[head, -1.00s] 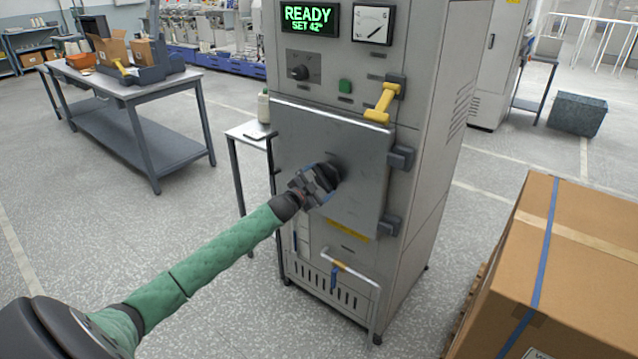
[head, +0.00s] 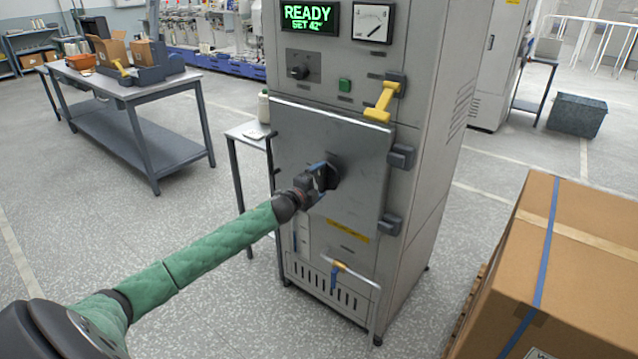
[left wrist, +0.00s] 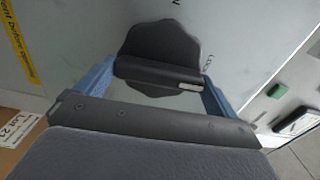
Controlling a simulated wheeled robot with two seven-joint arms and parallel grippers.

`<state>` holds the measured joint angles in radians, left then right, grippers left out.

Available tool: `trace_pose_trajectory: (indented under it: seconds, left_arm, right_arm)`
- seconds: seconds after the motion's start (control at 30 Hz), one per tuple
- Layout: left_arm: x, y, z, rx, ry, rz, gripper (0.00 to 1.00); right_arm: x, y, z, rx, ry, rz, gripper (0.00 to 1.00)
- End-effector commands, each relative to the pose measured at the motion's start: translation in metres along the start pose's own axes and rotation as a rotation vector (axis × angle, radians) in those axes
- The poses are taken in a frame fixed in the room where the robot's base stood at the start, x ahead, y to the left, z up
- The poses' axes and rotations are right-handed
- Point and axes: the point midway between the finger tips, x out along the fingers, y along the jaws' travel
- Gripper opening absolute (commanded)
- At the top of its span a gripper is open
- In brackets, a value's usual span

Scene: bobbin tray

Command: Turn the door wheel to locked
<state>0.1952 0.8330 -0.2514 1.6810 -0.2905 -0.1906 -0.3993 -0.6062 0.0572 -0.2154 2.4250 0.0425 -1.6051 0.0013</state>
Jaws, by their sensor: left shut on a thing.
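The dark door wheel (head: 331,172) sits on the grey door (head: 350,140) of the tall cabinet. In the left wrist view the wheel (left wrist: 158,50) is a dark lobed disc with a raised bar (left wrist: 160,73) across it, which carries a small pale mark. My left gripper (head: 322,178) is at the wheel, with its blue fingers (left wrist: 158,88) at the two ends of the bar, shut on it. Part of a word beginning "LOC" shows on the door beside the wheel in the wrist view. My right gripper is not in view.
The cabinet display (head: 309,17) reads READY, SET 42°. A yellow handle (head: 384,102) stands out at the door's upper right. A large cardboard box (head: 570,270) stands at the right. A small side table (head: 243,133) and a workbench (head: 130,95) stand at the left.

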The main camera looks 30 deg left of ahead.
Motion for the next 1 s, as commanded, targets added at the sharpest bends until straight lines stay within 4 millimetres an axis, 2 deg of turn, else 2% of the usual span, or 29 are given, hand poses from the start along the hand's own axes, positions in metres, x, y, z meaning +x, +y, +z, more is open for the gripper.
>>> trace_pose_trajectory:
  seconds: [0.63,0.67,1.0]
  left_arm:
    - [-0.0002,0.0011,-0.0004,0.052,0.001,0.001,0.72]
    - [-0.0002,0.0011,-0.0004,0.052,0.001,0.001,0.99]
    - [-0.003,0.0013,-0.0001,0.05,0.001,0.001,1.0]
  right_arm:
    - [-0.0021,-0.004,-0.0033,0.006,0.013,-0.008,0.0]
    - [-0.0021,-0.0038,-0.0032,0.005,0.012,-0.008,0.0]
    - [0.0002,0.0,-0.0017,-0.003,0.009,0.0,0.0]
